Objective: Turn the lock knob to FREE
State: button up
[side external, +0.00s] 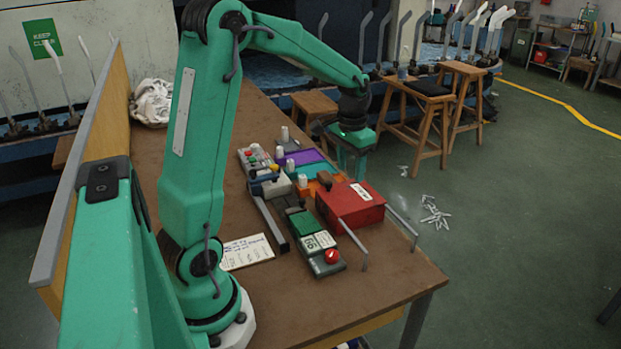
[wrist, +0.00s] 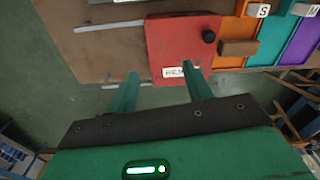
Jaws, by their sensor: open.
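A red box (side external: 352,205) with a white label stands near the table's right edge. In the wrist view the red box (wrist: 180,45) carries a small round black knob (wrist: 208,36) near a corner, beside a brown wooden block (wrist: 238,47). I cannot read any FREE mark, and cannot tell which way the knob points or whether it is the lock knob. My gripper (side external: 352,172) hangs behind the red box in the side view. In the wrist view my gripper (wrist: 159,72) is open and empty, its fingers apart near the labelled edge of the box, clear of the black knob.
Orange, teal and purple trays (side external: 300,158) lie beside the red box. A panel with coloured buttons (side external: 257,160) and a green-and-grey unit with a red button (side external: 332,256) are nearby. Thin metal rails (side external: 402,228) flank the box. White pieces (side external: 434,212) lie on the floor.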

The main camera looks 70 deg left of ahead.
jog(key=w+a+r+n, duration=0.3)
jog(key=a+n, duration=0.6)
jog(key=n, duration=0.3)
jog(key=shift+w+a+r, duration=0.15)
jog(key=shift+w+r, duration=0.2)
jog(key=shift+r, duration=0.25)
jog(key=shift+r, duration=0.1)
jog(key=s+d+r+m+t, duration=0.1)
jog(key=s+d+r+m, duration=0.15)
jog(key=s+d, duration=0.35)
jog(key=s+d+r+m+t, duration=0.2)
jog(key=s+d+m, duration=0.15)
jog(key=d, duration=0.45)
jog(key=s+d+r+m+t, duration=0.1)
jog(key=s+d+r+m, duration=0.1)
jog(key=s+d+m, duration=0.35)
jog(key=s+d+f+m+t, duration=0.1)
jog(key=s+d+f+m, duration=0.1)
jog(key=s+d, duration=0.3)
jog(key=shift+s+d+f, duration=0.2)
jog(key=shift+d+f, duration=0.05)
jog(key=shift+d, duration=0.25)
jog(key=shift+c, duration=0.4)
